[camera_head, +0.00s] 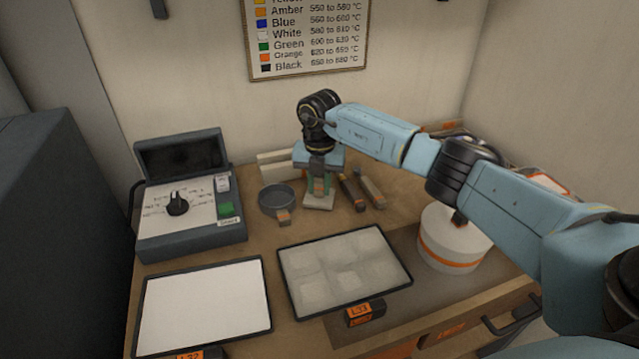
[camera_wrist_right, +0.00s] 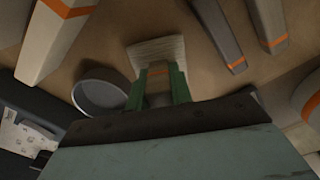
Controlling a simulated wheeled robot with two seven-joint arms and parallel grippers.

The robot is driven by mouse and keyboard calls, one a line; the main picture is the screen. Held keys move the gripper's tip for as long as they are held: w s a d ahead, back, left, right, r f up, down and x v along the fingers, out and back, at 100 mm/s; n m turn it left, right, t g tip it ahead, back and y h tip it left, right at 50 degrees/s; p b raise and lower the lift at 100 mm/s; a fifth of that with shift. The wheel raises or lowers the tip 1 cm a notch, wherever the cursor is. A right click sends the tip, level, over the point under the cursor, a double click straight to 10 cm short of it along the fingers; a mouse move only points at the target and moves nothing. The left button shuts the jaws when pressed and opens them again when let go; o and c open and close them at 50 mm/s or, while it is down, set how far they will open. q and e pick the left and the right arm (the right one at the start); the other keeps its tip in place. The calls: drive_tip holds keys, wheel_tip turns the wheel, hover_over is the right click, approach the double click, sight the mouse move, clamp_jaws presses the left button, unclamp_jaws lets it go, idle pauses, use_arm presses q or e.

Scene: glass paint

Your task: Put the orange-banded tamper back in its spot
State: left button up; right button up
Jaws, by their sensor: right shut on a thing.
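My right gripper (camera_head: 319,181) points down at the back of the bench. Its green fingers also show in the right wrist view (camera_wrist_right: 158,88). They are shut on the tamper's upright handle, whose orange band (camera_wrist_right: 157,71) shows between them. A pale, ridged, block-like piece (camera_wrist_right: 155,50) lies just beyond the fingers; it also shows below the gripper in the head view (camera_head: 318,202) and looks like the tamper's foot. I cannot tell whether it touches the bench. The tamper's spot is not clearly marked in view. My left gripper is not in view.
A round grey dish (camera_head: 277,199) stands close left of the gripper. A control box (camera_head: 187,208) stands left, a frosted tray (camera_head: 345,270) in front, and a white orange-banded drum (camera_head: 450,238) at right.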

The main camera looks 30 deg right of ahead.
drive_tip(key=shift+f, duration=0.2)
drive_tip(key=o, duration=1)
drive_tip(key=shift+r, duration=0.1)
